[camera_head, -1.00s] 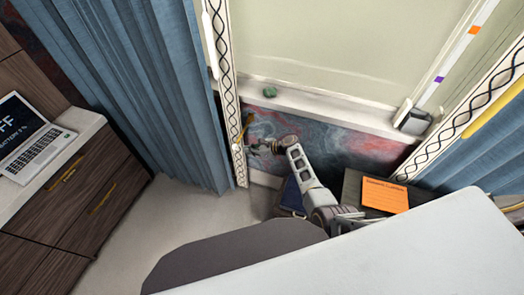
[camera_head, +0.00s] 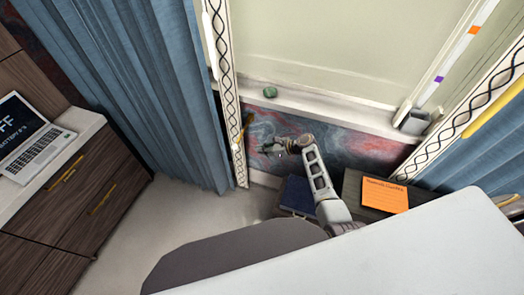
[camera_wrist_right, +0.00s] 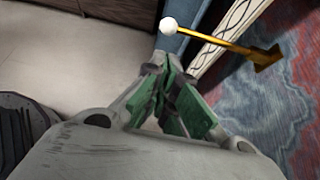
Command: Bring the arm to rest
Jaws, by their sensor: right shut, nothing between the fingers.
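My right arm reaches out from the lower right in the head view, past the desk's far side. Its gripper (camera_head: 268,148) is small there, in front of the marbled wall panel and pointing left. In the right wrist view the gripper (camera_wrist_right: 172,75) shows large, its green-padded fingers closed together with nothing between them. It is apart from the curtain and the wall fitting. My left gripper does not show in either view.
A gold rod with a white knob (camera_wrist_right: 215,40) juts near the fingertips in the wrist view. A blue box (camera_head: 300,195) and an orange note (camera_head: 384,195) lie below the window. A laptop (camera_head: 35,140) stands at left. Carpet (camera_head: 170,225) is clear.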

